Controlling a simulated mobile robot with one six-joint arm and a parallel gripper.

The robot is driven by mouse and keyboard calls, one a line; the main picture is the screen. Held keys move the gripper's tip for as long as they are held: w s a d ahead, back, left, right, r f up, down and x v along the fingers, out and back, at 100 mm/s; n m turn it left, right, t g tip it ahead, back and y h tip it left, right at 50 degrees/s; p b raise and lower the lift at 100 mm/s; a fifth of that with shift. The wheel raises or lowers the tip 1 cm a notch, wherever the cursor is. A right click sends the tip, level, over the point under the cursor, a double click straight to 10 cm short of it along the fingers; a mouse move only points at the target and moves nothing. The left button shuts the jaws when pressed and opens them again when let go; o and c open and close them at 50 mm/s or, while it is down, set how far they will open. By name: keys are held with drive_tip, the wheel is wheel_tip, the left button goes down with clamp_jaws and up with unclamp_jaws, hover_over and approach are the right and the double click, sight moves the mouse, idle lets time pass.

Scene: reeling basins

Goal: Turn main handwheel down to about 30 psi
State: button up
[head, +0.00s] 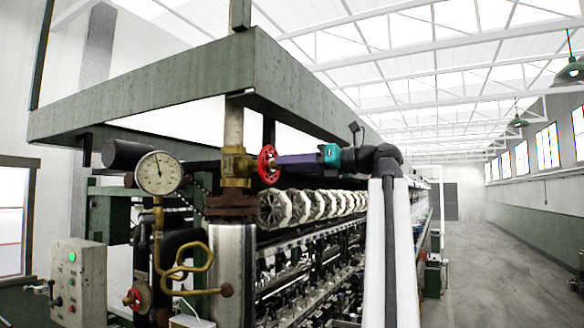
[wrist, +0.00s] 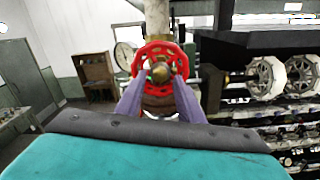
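The red handwheel (head: 267,163) sits on a brass valve (head: 238,166) on an upright pipe. In the wrist view the handwheel (wrist: 163,48) faces me, with its brass hub in the middle. My gripper (head: 284,161) has purple fingers reaching to the wheel from the right. In the wrist view the gripper (wrist: 160,80) has its fingers spread apart, tips at the lower left and lower right of the wheel. Whether they touch it I cannot tell. The round white pressure gauge (head: 158,173) is left of the valve, its needle pointing nearly straight up; its numbers are too small to read.
A green beam frame (head: 150,110) hangs above. A row of white reels (head: 300,207) runs back right of the valve. A second, smaller red handwheel (head: 131,297) is low at left, near a grey control box (head: 79,283) with a green light. The floor aisle (head: 480,265) at right is clear.

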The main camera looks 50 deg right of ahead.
sight(273, 165)
drive_tip(key=shift+n+b, duration=0.35)
drive_tip(key=shift+n, duration=0.95)
drive_tip(key=shift+w, duration=0.1)
drive_tip(key=shift+p+x, duration=0.5)
drive_tip(key=shift+x, duration=0.95)
drive_tip(key=c, duration=0.9)
drive_tip(key=shift+o, duration=0.2)
drive_tip(key=shift+m+p, duration=0.45)
drive_tip(key=shift+m, duration=2.15)
